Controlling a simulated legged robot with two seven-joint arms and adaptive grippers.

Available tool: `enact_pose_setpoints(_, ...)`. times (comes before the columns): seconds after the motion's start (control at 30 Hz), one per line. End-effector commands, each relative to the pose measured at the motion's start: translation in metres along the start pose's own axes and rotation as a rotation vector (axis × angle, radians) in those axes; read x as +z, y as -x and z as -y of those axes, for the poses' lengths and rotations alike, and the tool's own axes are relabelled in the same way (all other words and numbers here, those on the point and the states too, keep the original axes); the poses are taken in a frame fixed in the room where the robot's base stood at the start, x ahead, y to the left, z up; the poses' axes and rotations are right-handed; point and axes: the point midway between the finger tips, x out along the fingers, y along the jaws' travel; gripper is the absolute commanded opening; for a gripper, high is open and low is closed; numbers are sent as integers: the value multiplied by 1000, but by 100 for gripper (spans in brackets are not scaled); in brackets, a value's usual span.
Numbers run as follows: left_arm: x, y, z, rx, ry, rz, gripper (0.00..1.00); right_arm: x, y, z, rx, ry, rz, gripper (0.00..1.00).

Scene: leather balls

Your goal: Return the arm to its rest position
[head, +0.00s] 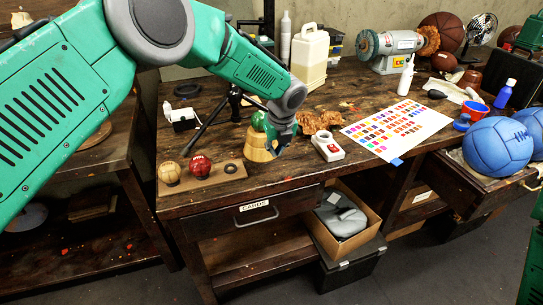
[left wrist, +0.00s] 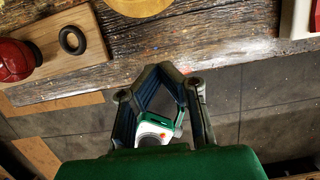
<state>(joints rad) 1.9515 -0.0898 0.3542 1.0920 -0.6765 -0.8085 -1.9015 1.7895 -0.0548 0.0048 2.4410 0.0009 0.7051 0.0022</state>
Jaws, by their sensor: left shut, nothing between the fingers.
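My left arm comes in from the left in the head view and reaches over the workbench (head: 290,170). My left gripper (head: 280,140) is shut and empty near the bench's front part, close beside a tan wooden piece with a green top (head: 258,147). I cannot tell whether they touch. In the left wrist view the fingers (left wrist: 160,70) are together, over the bench edge and the floor. A small tan ball (head: 169,173) and a small red ball (head: 200,166) sit on a wooden holder (head: 229,172) left of the gripper. My right gripper is out of view.
A white device (head: 327,148) and a colour chart (head: 397,128) lie right of the gripper. A white jug (head: 309,57) and a bench grinder (head: 395,48) stand behind. A cardboard box (head: 340,224) is below.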

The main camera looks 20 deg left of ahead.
Motion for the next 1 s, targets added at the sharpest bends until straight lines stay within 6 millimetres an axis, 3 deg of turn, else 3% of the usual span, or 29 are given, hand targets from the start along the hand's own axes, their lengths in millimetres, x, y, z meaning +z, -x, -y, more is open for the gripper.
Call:
enact_pose_setpoints(0.1,1,23,-1,0,0,-1,0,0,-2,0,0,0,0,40)
enact_pose_setpoints(0.3,0,46,-3,-2,1,-3,0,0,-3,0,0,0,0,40)
enact_pose_setpoints(0.37,-2,45,-4,-2,8,-8,0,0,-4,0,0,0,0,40)
enact_pose_setpoints(0.47,-18,27,-9,-8,64,-36,0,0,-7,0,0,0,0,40)
enact_pose_setpoints(0.57,-55,-14,-20,-21,204,-97,0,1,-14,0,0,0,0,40)
enact_pose_setpoints(0.7,-128,-83,-58,-19,541,-217,0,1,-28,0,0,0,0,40)
enact_pose_setpoints(0.77,-160,-108,-79,-5,715,-263,0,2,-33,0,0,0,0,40)
enact_pose_setpoints(0.9,-235,-155,-143,67,1172,-340,0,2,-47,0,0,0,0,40)
enact_pose_setpoints(1.0,-283,-175,-198,138,1537,-348,0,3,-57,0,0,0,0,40)
